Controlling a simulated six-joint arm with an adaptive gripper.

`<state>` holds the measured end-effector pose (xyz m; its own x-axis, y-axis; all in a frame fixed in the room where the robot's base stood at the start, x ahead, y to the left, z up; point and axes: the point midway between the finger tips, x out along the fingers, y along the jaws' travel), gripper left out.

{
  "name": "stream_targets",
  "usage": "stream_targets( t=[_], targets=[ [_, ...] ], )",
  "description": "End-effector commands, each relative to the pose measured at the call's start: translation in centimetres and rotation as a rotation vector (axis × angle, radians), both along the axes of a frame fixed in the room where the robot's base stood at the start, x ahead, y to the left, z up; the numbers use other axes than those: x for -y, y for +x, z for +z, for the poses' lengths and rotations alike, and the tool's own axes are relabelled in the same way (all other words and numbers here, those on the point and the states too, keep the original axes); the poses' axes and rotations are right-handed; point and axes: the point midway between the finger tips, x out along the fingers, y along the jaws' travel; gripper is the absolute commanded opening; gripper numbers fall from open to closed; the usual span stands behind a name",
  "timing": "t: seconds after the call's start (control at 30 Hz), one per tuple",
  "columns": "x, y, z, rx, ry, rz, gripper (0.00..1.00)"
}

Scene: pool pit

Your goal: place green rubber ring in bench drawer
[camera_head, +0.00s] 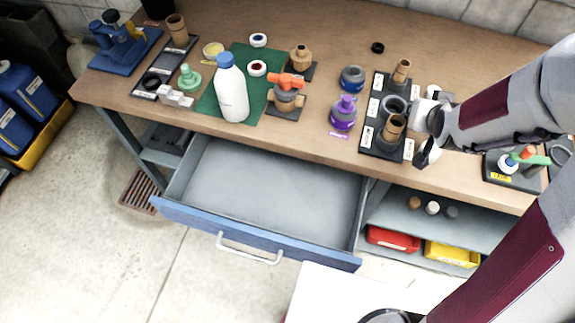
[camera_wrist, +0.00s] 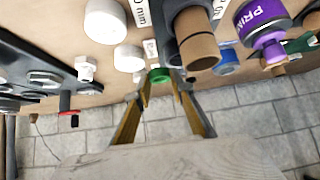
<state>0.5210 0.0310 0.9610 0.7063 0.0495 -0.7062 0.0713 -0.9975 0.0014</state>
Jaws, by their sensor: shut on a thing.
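The green rubber ring (camera_wrist: 159,74) shows in the wrist view between the fingertips of my gripper (camera_wrist: 161,82), which is shut on it. In the head view my gripper (camera_head: 420,133) is at the right end of the bench, beside a dark tray of pipe fittings; I cannot make out the ring there. The bench drawer (camera_head: 265,190) is pulled open below the bench top, left of my gripper. It has a grey inside, a blue front and a pale handle, and it looks empty.
The dark labelled tray (camera_head: 379,148) holds brown pipe pieces close to my gripper. A purple bottle (camera_head: 343,113) and a blue-lidded tin (camera_head: 352,78) stand left of it. A white bottle (camera_head: 231,90) stands on a green mat behind the drawer. A valve tray (camera_head: 512,175) is at right.

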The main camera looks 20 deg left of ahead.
Motion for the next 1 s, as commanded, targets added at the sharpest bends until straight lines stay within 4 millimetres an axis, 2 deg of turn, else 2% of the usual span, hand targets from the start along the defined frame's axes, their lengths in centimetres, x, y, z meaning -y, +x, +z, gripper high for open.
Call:
stream_targets(
  t=[0.2,0.4,0.6,1.0],
  targets=[
    [-4.5,1.8,1.2,0.002,0.0,0.107,0.14],
    [-7.8,2.7,2.1,0.0,0.0,0.185,0.14],
    [-10.3,3.3,2.8,0.0,-0.001,0.244,0.14],
    [-14.0,4.0,3.9,0.001,0.0,0.327,0.14]
  ],
)
